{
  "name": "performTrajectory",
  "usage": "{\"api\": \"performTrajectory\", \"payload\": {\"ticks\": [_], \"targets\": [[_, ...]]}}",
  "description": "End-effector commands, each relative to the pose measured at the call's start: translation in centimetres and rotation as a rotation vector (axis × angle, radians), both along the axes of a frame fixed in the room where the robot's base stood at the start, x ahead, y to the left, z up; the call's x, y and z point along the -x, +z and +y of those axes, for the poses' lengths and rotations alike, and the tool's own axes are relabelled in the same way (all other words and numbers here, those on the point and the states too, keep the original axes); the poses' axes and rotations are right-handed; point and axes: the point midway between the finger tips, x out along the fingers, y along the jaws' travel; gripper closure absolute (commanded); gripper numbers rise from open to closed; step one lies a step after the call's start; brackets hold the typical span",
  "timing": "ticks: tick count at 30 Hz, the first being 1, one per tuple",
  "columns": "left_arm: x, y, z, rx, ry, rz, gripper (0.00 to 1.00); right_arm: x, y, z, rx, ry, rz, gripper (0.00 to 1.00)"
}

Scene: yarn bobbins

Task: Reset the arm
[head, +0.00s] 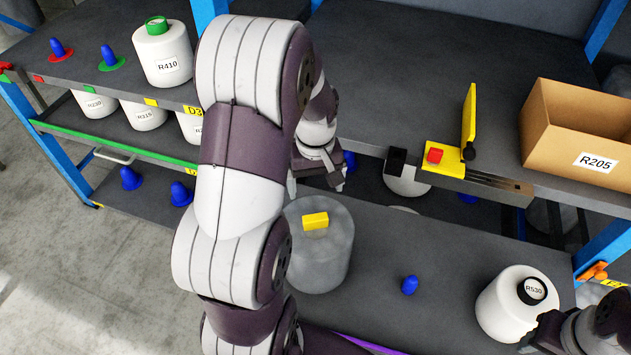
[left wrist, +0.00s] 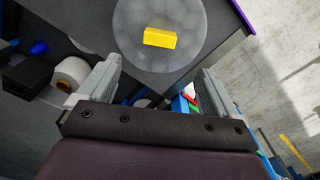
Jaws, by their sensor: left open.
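My left arm rises across the middle of the head view. Its gripper (head: 318,183) hangs above the back edge of a grey cylinder (head: 320,262), with its jaws apart and nothing between them. A yellow block (head: 315,221) lies on top of the cylinder. In the left wrist view the open gripper (left wrist: 155,85) has its two fingers spread wide, and the yellow block (left wrist: 160,38) on the round top (left wrist: 185,15) lies beyond them. My right arm's end (head: 575,335) shows at the lower right, beside the white bobbin R530 (head: 503,312); its fingers are not clear.
A cardboard box R205 (head: 545,140) stands on the upper shelf at right, near a yellow-and-black fixture (head: 445,160). Bobbin R410 (head: 165,60) stands on the left shelf. Blue posts frame the shelves.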

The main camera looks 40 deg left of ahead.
Motion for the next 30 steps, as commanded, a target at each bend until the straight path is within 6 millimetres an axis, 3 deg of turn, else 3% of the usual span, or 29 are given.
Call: {"api": "performTrajectory", "payload": {"ticks": [16,18,20,24,27,30], "targets": [[0.0,0.7,0.0,0.001,0.000,0.001,0.07,0.0,0.0,0.0,0.000,0.000,0.000,0.57],[-0.2,0.6,0.1,-0.005,-0.044,-0.011,0.07,0.0,0.0,0.0,0.000,0.000,0.000,0.57],[0.9,-0.1,-0.4,-0.009,-0.160,-0.021,0.07,0.0,0.0,0.0,0.000,0.000,0.000,0.57],[4.4,0.0,-6.5,-0.035,-0.569,-0.068,0.07,0.0,0.0,0.0,0.000,0.000,0.000,0.57],[6.9,0.4,-10.6,-0.045,-0.777,-0.098,0.07,0.0,0.0,0.0,0.000,0.000,0.000,0.57],[7.1,1.0,-12.4,-0.050,-0.851,-0.118,0.07,0.0,0.0,0.0,0.000,0.000,0.000,0.57]]}}
